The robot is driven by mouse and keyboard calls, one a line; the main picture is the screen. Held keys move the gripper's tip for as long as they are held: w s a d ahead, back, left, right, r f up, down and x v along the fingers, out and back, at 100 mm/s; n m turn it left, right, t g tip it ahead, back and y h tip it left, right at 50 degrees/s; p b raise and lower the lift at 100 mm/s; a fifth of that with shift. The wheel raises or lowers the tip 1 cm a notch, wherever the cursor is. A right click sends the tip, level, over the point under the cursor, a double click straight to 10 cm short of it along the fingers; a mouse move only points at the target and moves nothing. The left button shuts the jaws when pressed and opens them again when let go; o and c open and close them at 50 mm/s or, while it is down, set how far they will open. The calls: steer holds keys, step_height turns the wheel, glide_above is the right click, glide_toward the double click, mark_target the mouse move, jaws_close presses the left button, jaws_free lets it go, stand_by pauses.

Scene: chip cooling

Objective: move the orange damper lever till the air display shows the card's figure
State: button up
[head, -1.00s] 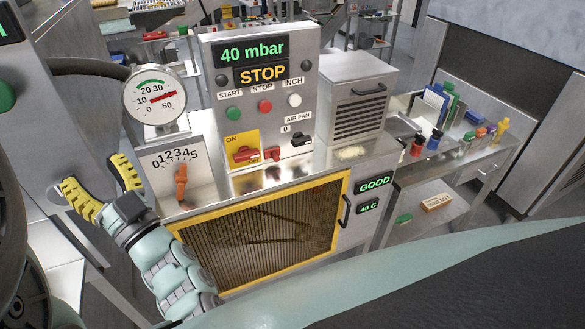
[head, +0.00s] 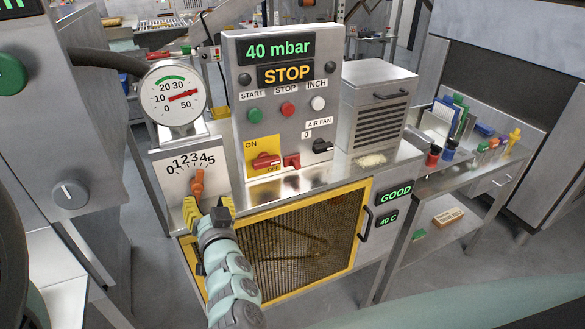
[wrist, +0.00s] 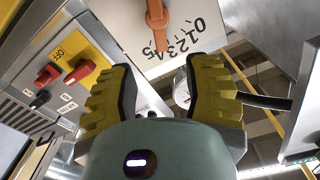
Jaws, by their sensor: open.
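The orange damper lever (head: 197,185) stands nearly upright on a white plate (head: 172,186) with a scale from 0 to 5. The air display (head: 277,49) reads 40 mbar. I cannot make out a card with a figure.
The panel shows STOP (head: 286,74), with buttons and a red switch (head: 265,161) to the right of the lever plate. A yellow-framed mesh door (head: 304,240) is below. A grey cabinet (head: 68,110) stands close on the left.

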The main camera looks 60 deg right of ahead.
mark_target(199, 180)
steer(key=p+x, duration=0.3)
steer(key=x, duration=0.4)
steer(key=shift+w+d, duration=0.1)
steer(key=shift+w, duration=0.25)
steer(key=shift+x, duration=1)
steer(key=shift+f, duration=0.1)
jaws_close()
